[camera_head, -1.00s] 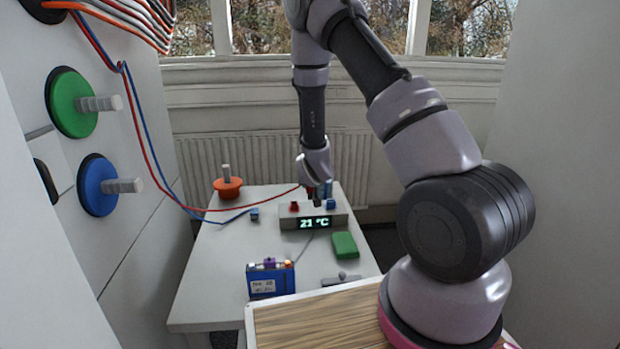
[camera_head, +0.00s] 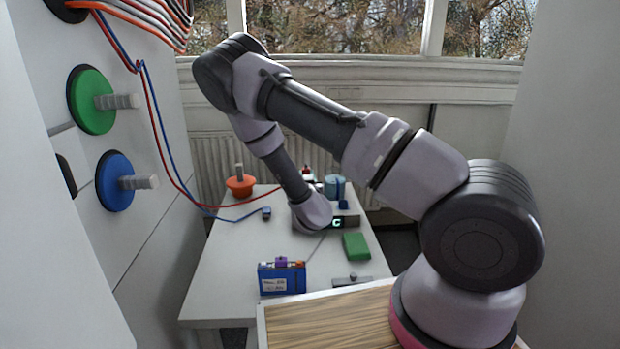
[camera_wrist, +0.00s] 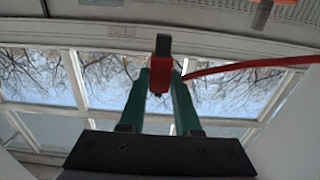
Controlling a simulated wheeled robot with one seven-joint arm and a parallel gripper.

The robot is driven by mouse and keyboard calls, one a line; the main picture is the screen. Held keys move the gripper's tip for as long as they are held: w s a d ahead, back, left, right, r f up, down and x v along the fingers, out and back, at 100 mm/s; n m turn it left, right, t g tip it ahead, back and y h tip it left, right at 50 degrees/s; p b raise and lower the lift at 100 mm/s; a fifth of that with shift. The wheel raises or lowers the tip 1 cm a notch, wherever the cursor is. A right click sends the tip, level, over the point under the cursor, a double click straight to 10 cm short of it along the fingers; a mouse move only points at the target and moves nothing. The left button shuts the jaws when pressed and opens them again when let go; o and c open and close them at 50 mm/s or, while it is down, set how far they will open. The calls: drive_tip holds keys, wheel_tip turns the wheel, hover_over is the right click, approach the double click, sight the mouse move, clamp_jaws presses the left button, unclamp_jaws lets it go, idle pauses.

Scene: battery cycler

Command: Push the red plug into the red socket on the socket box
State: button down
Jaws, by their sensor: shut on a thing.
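In the wrist view my gripper (camera_wrist: 161,78) has its green fingers shut on the red plug (camera_wrist: 160,70), whose dark end points away from the palm and whose red cable (camera_wrist: 245,65) runs off right. It faces the window and radiator, with no socket box in view. In the head view the socket box (camera_head: 350,221) is partly hidden behind my wrist. A blue socket part (camera_head: 343,204) shows on its top; the red socket is hidden. A small red thing (camera_head: 307,171) beyond my wrist looks like the plug, raised and apart from the box.
A blue battery pack (camera_head: 282,279), a green block (camera_head: 356,246), a blue plug (camera_head: 266,213) and an orange bowl-like base with a peg (camera_head: 240,186) stand on the white table (camera_head: 225,270). A teal cylinder (camera_head: 334,187) is near the box. Cables hang from the left wall.

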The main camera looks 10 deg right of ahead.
drive_tip(key=shift+f, duration=2.65)
drive_tip(key=shift+f, duration=1.55)
idle(1.2)
drive_tip(key=c, duration=0.5)
unclamp_jaws()
